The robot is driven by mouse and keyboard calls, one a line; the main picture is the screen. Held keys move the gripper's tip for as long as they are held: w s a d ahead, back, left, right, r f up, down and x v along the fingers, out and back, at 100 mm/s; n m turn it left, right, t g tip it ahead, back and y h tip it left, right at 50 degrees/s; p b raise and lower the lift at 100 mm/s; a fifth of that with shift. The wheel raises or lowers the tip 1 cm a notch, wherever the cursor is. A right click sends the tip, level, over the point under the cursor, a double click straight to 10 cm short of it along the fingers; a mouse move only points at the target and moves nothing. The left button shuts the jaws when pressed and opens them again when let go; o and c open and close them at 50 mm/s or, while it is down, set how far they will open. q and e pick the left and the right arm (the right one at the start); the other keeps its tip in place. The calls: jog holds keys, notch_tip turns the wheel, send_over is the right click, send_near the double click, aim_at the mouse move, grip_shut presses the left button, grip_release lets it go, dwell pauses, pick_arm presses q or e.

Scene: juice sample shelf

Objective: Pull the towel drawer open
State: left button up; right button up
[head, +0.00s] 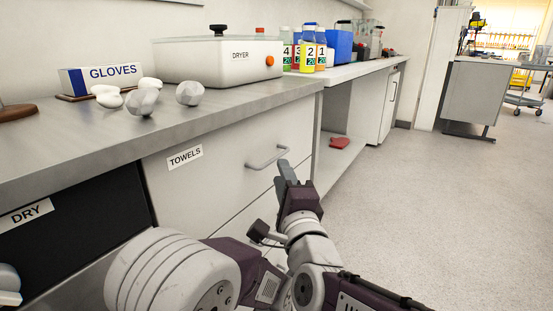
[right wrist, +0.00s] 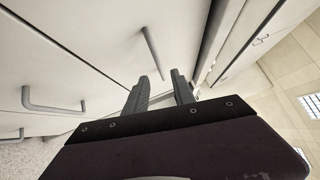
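The towel drawer (head: 215,165) is a white front under the counter with a TOWELS label (head: 185,156). It looks shut. Its grey bar handle (head: 268,157) sits toward the right of the front. My right gripper (head: 287,170) is just below and right of the handle in the head view. In the right wrist view my right gripper (right wrist: 160,77) has its two dark fingers apart with nothing between them. The handle (right wrist: 153,54) shows beyond the fingertips, roughly in line with the gap. Whether they touch I cannot tell.
A second handle (right wrist: 52,105) shows at left in the right wrist view. The counter holds a dryer (head: 218,60), a gloves box (head: 100,80), white crumpled lumps and numbered bottles (head: 307,50). A red item (head: 339,143) lies under the counter. Floor to the right is free.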

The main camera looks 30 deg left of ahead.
aim_at(276, 158)
jog(key=p+x, duration=0.2)
jog(key=x, duration=0.1)
jog(key=p+x, duration=0.2)
jog(key=x, duration=0.1)
jog(key=shift+w+a+r, duration=0.15)
jog(key=shift+w+r, duration=0.1)
jog(key=shift+r, duration=0.05)
jog(key=shift+w+a, duration=0.2)
jog(key=shift+w+f, duration=0.1)
jog(key=shift+f, duration=0.1)
grip_shut()
dwell(0.6)
